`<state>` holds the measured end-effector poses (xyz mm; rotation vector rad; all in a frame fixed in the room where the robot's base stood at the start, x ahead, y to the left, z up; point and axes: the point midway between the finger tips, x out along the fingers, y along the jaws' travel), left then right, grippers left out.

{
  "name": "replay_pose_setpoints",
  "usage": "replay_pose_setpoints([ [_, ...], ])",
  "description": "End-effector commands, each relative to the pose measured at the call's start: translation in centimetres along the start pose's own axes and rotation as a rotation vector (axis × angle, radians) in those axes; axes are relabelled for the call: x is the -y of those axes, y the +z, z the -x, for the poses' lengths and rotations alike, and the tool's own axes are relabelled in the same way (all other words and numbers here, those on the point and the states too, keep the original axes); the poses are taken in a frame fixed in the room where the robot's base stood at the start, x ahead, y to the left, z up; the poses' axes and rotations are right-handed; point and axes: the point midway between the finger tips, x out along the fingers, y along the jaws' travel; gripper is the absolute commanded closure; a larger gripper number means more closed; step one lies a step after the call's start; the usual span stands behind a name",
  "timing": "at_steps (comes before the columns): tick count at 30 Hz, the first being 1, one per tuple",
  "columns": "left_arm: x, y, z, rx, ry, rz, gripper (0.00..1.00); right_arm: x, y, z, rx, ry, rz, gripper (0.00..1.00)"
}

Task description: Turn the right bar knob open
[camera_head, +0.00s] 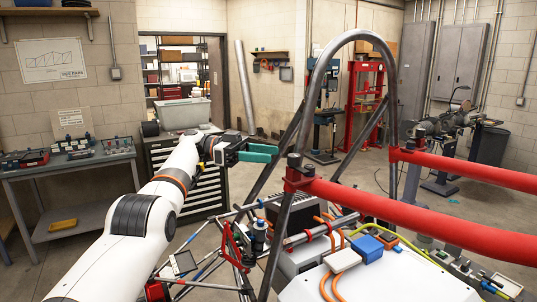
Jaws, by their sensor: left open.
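Two red padded bars cross the right side, a near bar (420,212) and a far bar (470,168). Each meets the dark tube frame (322,75) at a clamp. A dark knob (294,160) sits on top of the near bar's clamp. Another dark knob (419,133) shows at the far bar's left end, against clutter behind. Whether either knob is turned is too small to tell. My left gripper (262,152), with green fingers, is open and empty, left of the near bar's knob and apart from it. My right gripper is not in view.
The tube frame's hoop rises right of my left gripper. Below are a white panel (385,280), a blue box (367,248) and orange cables. A drawer cabinet (205,190) stands behind my left arm, and a workbench (70,165) is at the left.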

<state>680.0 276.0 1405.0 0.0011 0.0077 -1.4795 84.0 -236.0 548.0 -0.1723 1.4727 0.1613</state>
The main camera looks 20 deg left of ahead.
Motion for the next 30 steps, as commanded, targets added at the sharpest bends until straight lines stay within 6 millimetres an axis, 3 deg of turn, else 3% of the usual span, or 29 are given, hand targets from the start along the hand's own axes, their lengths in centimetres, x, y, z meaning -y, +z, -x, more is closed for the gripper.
replay_pose_setpoints([
  [9,-1.8,-1.6,4.3,-0.065,0.282,0.028,0.51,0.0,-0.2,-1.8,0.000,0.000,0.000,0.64],
  [14,-0.8,-1.3,5.6,-0.066,0.439,0.030,0.51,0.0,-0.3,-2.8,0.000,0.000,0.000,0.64],
  [24,5.0,0.0,3.5,-0.010,0.580,0.002,0.51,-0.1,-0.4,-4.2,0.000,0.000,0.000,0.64],
  [30,6.2,0.4,2.4,0.007,0.584,0.000,0.51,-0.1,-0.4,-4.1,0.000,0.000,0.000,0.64],
])
